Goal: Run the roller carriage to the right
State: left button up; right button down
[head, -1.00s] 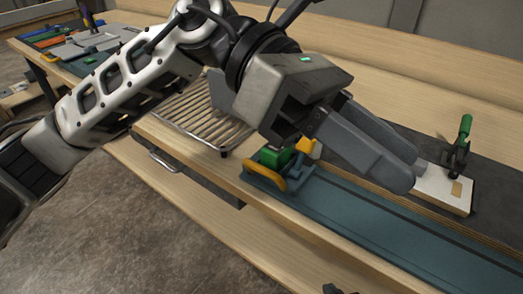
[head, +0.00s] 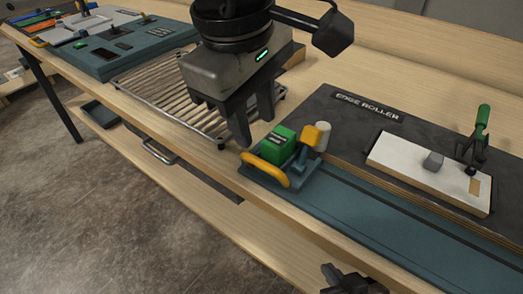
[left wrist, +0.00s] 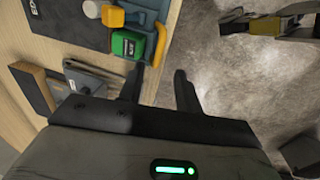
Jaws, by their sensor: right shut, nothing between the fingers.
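The roller carriage (head: 279,146) stands at the left end of the teal rail (head: 400,226). It has a green block, a yellow curved handle (head: 265,171), a yellow knob (head: 316,134) and a pale roller (head: 323,137). My left gripper (head: 252,123) is above and left of the carriage, fingers apart and empty. In the left wrist view the carriage's green block (left wrist: 127,44) and handle lie beyond my left fingers (left wrist: 159,84), not touching them. My right gripper (head: 350,283) is partly cut off at the bottom edge of the head view; it is shut and empty.
A dark panel labelled EDGE ROLLER (head: 345,105) holds a white board (head: 408,165) with a small grey block, held by a green-handled clamp (head: 479,140). A wire rack (head: 165,88) and a teal console (head: 130,45) lie to the left. The rail right of the carriage is clear.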

aim_at(263, 164)
pick_arm(q)
jog(key=f, duration=0.5)
jog(key=w+d+f, duration=0.1)
jog(key=f, duration=0.2)
jog(key=shift+w, duration=0.1)
grip_shut()
